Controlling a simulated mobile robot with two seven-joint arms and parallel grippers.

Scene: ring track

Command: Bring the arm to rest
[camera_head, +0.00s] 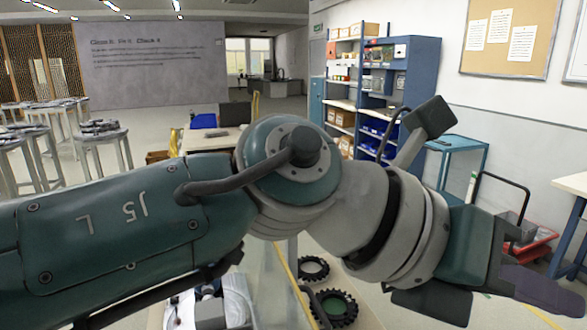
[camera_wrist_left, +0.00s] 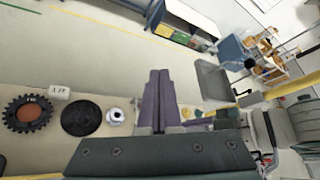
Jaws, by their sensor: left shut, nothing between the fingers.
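My left arm reaches across the head view from the left edge to the right. My right gripper is in neither view.
Below my arm, toothed black rings (camera_head: 338,309) lie on a pale table. The wrist view shows a gear with a brown centre (camera_wrist_left: 32,113), a black disc (camera_wrist_left: 81,118) and a white ring (camera_wrist_left: 116,115). Blue shelves (camera_head: 405,75) and a red cart (camera_head: 530,240) stand beyond.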

